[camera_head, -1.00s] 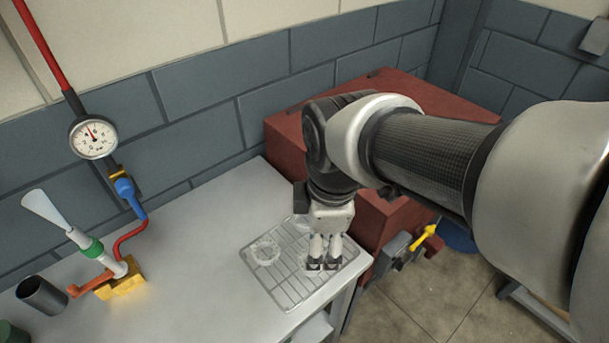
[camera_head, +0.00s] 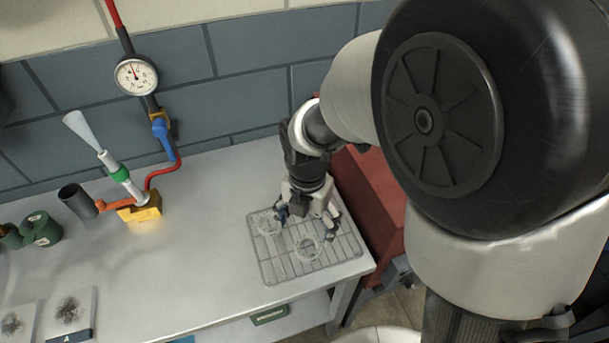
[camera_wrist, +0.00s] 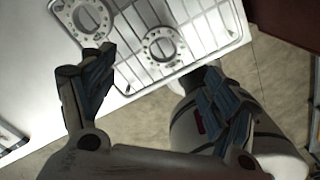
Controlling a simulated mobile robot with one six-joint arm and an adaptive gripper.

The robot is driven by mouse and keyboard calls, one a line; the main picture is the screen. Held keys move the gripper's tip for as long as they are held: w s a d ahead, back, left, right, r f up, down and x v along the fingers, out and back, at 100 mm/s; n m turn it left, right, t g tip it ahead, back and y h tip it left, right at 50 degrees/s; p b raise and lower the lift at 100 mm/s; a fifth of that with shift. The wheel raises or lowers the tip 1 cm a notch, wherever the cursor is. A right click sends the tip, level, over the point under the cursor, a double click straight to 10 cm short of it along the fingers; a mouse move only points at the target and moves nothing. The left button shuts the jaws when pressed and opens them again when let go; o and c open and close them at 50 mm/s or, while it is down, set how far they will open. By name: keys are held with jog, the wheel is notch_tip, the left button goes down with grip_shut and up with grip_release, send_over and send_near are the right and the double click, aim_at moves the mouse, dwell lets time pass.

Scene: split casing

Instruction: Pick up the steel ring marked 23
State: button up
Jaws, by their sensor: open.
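Two pale, flat rings with holes around their rims lie on a wire rack (camera_head: 315,271) at the table's right end. One ring (camera_head: 268,223) is toward the rack's left; the other ring (camera_head: 308,248) is nearer its middle. In the wrist view they show as the upper-left ring (camera_wrist: 88,16) and the middle ring (camera_wrist: 161,46). No number is readable on either. My gripper (camera_head: 309,222) is open and empty over the rack, fingers spread.
A red cabinet (camera_head: 372,190) stands right of the table. A yellow block (camera_head: 147,207) with a funnel, a dark cup (camera_head: 77,201), green rolls (camera_head: 40,228) and a pressure gauge (camera_head: 136,76) are at the left. The table's middle (camera_head: 190,260) is clear.

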aim_at(308, 249)
notch_tip(308, 249, down, 4)
jog(key=shift+r+b, duration=0.2)
jog(key=shift+b, duration=0.25)
jog(key=shift+s+d+f+b, duration=0.1)
jog(key=shift+f+b, duration=0.55)
jog(key=shift+f, duration=0.75)
jog(key=shift+d+f+b, duration=0.1)
jog(key=shift+f+b, duration=0.5)
jog(key=shift+f, duration=0.75)
jog(key=shift+r, duration=0.1)
jog(key=c, duration=1.5)
